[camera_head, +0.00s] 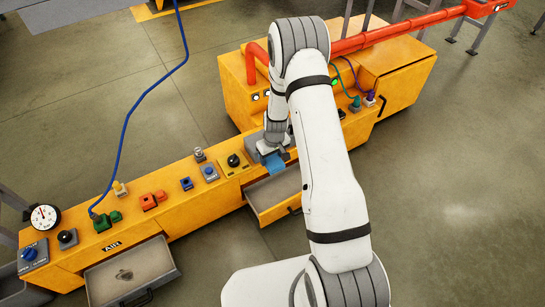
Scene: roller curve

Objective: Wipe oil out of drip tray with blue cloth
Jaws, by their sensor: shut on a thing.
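My gripper (272,152) is over the middle of the yellow bench, at the back end of a pulled-out drawer (262,213). It is shut on the blue cloth (274,165), which shows just below the jaws. The fingertips are small and partly hidden. The grey drip tray (103,291) is pulled out at the bench's lower left, well away from my gripper. A brownish patch with a dark spot, likely the oil (125,274), lies on its floor.
The yellow bench (180,215) carries knobs, coloured fittings and a gauge (42,217) along its top. A blue hose (125,125) rises from its left part. A red pipe (395,32) runs behind my arm. The floor in front is clear.

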